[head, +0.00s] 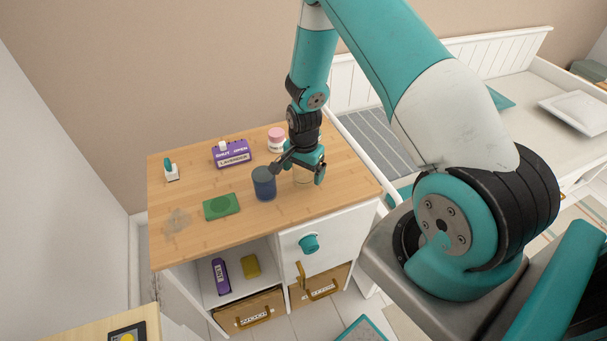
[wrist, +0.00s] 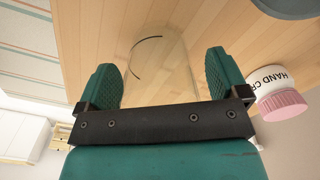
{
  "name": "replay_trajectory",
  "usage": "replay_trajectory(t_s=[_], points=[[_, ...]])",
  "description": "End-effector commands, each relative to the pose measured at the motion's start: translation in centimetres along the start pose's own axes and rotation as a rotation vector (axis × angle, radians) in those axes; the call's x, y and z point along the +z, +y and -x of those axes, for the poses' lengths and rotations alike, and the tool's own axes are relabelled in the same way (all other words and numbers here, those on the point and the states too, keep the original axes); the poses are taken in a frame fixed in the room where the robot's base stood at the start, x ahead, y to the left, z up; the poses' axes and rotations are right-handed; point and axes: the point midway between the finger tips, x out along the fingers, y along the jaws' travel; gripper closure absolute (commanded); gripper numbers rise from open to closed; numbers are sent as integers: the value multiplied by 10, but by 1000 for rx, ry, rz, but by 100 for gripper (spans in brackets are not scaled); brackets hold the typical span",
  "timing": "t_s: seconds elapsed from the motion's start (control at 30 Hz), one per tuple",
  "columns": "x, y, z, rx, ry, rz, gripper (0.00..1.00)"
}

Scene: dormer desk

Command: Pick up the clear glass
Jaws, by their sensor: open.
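The clear glass (wrist: 160,58) is see-through and stands out mainly by its dark curved rim line in the wrist view. It lies between the two green finger pads of my gripper (wrist: 160,75), with a pad on each side. I cannot tell whether either pad touches it. In the head view my gripper (head: 300,170) is low over the desk, pointing down, its fingers spread. The glass (head: 303,177) shows there only faintly under it, partly hidden by the fingers.
A purple lavender box (head: 232,157), a green block (head: 221,206) and a small white bottle (head: 172,173) are farther left. The wooden desktop's (head: 335,195) right front is clear.

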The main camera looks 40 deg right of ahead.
Motion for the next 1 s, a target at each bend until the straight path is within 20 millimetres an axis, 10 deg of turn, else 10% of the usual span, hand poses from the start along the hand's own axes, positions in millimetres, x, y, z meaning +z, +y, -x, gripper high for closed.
replay_trajectory(t_s=[0.27, 0.73, 1.0], points=[[0, 0, 0, 0, 0, 0, 65], [0, -1, 14, -2, 1, 0, 65], [-1, -3, 79, -8, 5, 0, 65]])
